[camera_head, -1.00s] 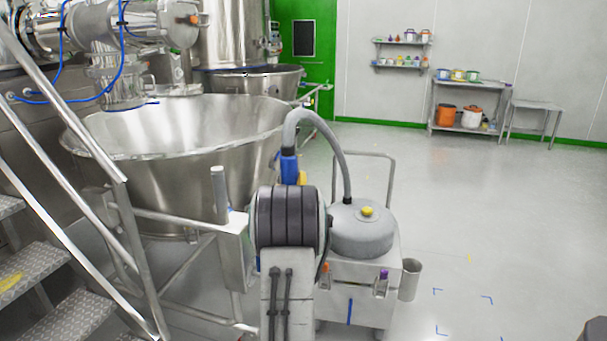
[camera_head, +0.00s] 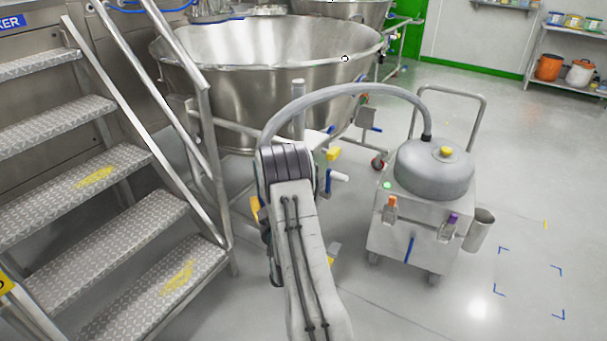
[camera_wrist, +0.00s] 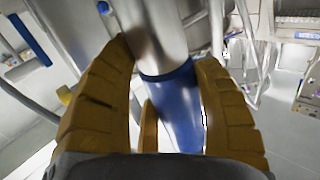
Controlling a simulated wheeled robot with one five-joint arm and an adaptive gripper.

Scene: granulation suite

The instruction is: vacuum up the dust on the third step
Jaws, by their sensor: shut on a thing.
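A metal staircase with chequered treads stands at the left in the head view. Counting from the bottom, the third step (camera_head: 45,205) has a yellow dust patch (camera_head: 95,178) on its tread. Another yellow patch (camera_head: 178,276) lies on the lowest step. A vacuum (camera_head: 434,170) with a grey domed lid stands right of my arm. Its grey hose (camera_head: 345,91) arches over to my arm's end. In the wrist view my gripper (camera_wrist: 166,68) is shut around the wand's blue grip (camera_wrist: 178,110), with grey tube beyond. The nozzle cannot be made out; my arm hides most of the gripper in the head view.
A slanted handrail (camera_head: 140,85) edges the stairs on the side towards my arm. A large steel bowl (camera_head: 270,75) stands behind my arm. Open floor with blue corner marks (camera_head: 530,283) lies at the right. A shelf with containers (camera_head: 567,55) is at the far right.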

